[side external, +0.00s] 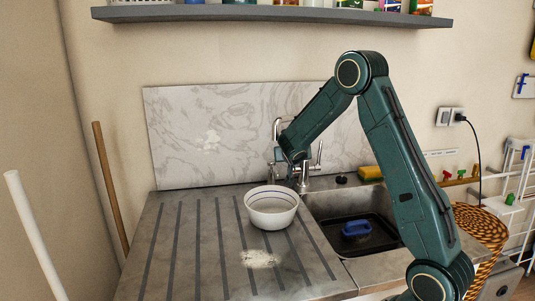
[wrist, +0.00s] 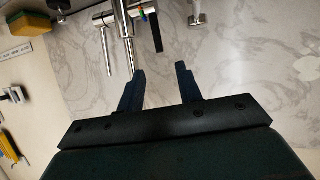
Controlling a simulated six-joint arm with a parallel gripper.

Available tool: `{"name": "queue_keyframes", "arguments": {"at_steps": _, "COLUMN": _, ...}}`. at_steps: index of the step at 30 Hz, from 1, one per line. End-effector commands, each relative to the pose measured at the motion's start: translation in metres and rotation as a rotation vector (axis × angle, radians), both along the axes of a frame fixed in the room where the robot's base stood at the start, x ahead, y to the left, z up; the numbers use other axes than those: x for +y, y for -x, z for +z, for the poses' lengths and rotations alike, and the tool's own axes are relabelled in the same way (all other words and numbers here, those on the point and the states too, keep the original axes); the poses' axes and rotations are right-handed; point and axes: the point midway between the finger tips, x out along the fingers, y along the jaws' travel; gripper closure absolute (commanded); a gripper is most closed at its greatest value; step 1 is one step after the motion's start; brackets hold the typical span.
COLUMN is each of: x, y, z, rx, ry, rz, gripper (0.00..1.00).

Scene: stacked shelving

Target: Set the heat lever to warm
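The chrome tap (side external: 304,172) stands at the back of the sink, partly hidden behind my gripper in the side view. In the wrist view the tap (wrist: 124,30) shows at the top, with a dark, lever-like bar (wrist: 157,32) beside it and small coloured marks (wrist: 143,12) near the bar's upper end. I cannot tell for certain which part is the heat lever or how it is set. My gripper (wrist: 160,68) is open and empty, its two dark fingers apart. The bar's free end lies in line with the gap between the fingers, with no visible contact.
A white bowl (side external: 271,217) stands on the grooved drainer, left of the sink. A blue object (side external: 356,229) lies in a dark tray in the sink. A yellow sponge (side external: 370,173) sits on the back ledge. A marble panel (side external: 215,130) closes the back; a shelf (side external: 270,15) hangs above.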

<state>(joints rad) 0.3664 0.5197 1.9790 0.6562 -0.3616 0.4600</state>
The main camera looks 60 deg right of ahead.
Motion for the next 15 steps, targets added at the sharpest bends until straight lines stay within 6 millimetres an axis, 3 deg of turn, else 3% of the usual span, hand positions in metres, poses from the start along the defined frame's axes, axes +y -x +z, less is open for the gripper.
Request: {"name": "queue_keyframes", "arguments": {"at_steps": 15, "x": -0.056, "y": -0.032, "z": -0.028, "rx": 0.001, "ry": 0.0, "rz": -0.002, "gripper": 0.65}}
